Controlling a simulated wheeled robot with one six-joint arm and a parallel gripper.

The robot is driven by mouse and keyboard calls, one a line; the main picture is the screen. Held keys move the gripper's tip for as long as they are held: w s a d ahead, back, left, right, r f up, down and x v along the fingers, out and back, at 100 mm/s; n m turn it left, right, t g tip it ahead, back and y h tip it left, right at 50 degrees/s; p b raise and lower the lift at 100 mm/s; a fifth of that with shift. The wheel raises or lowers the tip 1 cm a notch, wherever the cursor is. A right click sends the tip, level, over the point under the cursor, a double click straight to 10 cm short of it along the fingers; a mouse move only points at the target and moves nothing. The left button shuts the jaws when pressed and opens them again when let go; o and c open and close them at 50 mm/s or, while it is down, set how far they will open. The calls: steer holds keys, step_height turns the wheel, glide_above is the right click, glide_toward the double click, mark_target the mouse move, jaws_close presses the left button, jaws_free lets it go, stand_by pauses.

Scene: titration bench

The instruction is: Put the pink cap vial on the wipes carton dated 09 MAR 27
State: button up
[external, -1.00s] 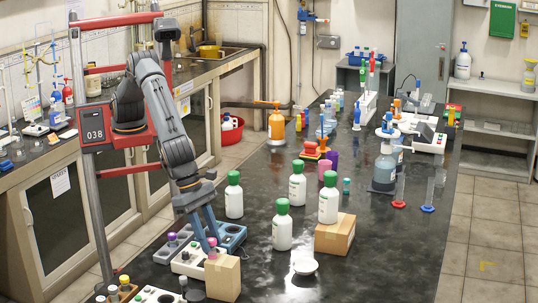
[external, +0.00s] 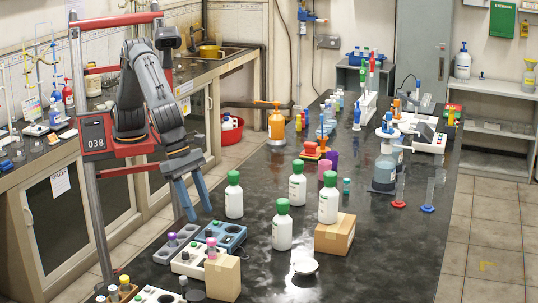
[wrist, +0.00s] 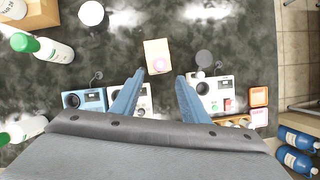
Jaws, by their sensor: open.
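The pink cap vial (external: 212,249) stands upright on top of a small tan carton (external: 224,279) at the front left of the bench. In the wrist view the pink cap (wrist: 161,65) shows over the near part of the carton's top (wrist: 155,47). No date on this carton can be read. My gripper (external: 200,214) is open and empty, above and apart from the vial. In the wrist view its fingers (wrist: 160,75) are spread on either side of the vial. A larger tan carton (external: 334,236) lies to the right, its date also unreadable.
Instrument boxes, blue (external: 224,236) and white (external: 188,263), stand left of the small carton. Several green-capped bottles (external: 282,228) stand behind and right. A white dish (external: 305,266) lies right of the carton.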

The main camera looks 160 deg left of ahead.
steer(key=shift+b+v, duration=0.3)
steer(key=shift+v, duration=1.05)
steer(key=s+d+f+n, duration=0.2)
steer(key=s+f+n, duration=0.3)
steer(key=s+n, duration=0.5)
steer(key=s+d+f+n+g+h, duration=0.1)
steer(key=s+f+n, duration=0.4)
steer(key=s, duration=1.4)
steer(key=s+d+f+n+g+h, duration=0.1)
steer(key=s+f+n, duration=0.5)
steer(key=s+n, duration=0.8)
steer(key=shift+s+d+n, duration=0.2)
steer(key=shift+d+n, duration=0.1)
steer(key=shift+d, duration=0.5)
steer(key=shift+f+b, duration=0.35)
steer(key=shift+f, duration=0.1)
